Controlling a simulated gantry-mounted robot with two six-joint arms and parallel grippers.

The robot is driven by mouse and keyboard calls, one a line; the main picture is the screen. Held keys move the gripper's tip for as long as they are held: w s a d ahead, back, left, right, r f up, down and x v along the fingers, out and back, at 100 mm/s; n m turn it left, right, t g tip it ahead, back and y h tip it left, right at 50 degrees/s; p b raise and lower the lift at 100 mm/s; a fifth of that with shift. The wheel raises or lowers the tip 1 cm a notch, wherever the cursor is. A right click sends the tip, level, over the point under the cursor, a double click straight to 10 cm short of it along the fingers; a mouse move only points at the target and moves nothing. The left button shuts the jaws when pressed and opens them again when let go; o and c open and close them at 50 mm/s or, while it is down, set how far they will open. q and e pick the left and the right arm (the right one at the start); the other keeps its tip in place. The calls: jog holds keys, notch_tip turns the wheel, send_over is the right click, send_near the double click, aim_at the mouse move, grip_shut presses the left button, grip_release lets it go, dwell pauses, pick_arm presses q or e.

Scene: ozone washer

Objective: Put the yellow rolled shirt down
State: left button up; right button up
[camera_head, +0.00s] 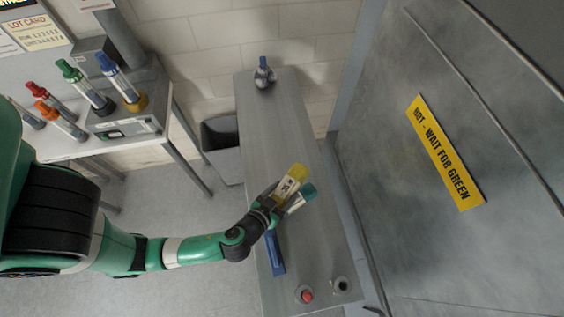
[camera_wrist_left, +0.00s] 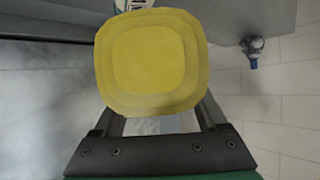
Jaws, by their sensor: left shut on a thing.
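The yellow rolled shirt (camera_head: 297,173) looks like a roll with a yellow end and a pale, marked band. My left gripper (camera_head: 279,194) is shut on it above the narrow grey counter (camera_head: 270,130). In the left wrist view the shirt's yellow end (camera_wrist_left: 152,62) fills the space between the fingers and hides much of what is behind. I cannot tell whether its far end touches the counter. A similar teal-ended roll (camera_head: 306,191) shows right beside it. My right gripper is not in view.
A blue-topped bottle (camera_head: 264,74) stands at the counter's far end. A blue bar (camera_head: 275,254), a red button (camera_head: 306,295) and a dark knob (camera_head: 341,285) are at the near end. A large metal panel with a yellow sign (camera_head: 445,153) rises at right. Several capped tubes stand at left.

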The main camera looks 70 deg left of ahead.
aim_at(283, 186)
pick_arm(q)
jog(key=a+f+b, duration=0.1)
jog(key=b, duration=0.2)
jog(key=w+a+f+b, duration=0.1)
jog(key=a+b, duration=0.1)
jog(key=b, duration=0.2)
jog(key=shift+w+a+f, duration=0.1)
jog(key=shift+f, duration=0.3)
jog(key=w+a+f, duration=0.1)
jog(key=a+f, duration=0.1)
jog(key=a, duration=0.1)
jog(key=w+a+f+b, duration=0.1)
jog(key=a+f, duration=0.1)
jog(key=a, duration=0.1)
jog(key=w+a+f, duration=0.1)
jog(key=a+f, duration=0.1)
jog(key=a, duration=0.1)
jog(key=shift+w+a+f, duration=0.15)
jog(key=shift+w+f, duration=0.1)
jog(key=shift+w, duration=0.15)
jog(key=shift+w+a+f+b, duration=0.1)
jog(key=shift+a+f+b, duration=0.1)
jog(key=shift+f+b, duration=1.2)
jog(key=shift+f+p, duration=0.35)
jog(key=shift+f, duration=0.2)
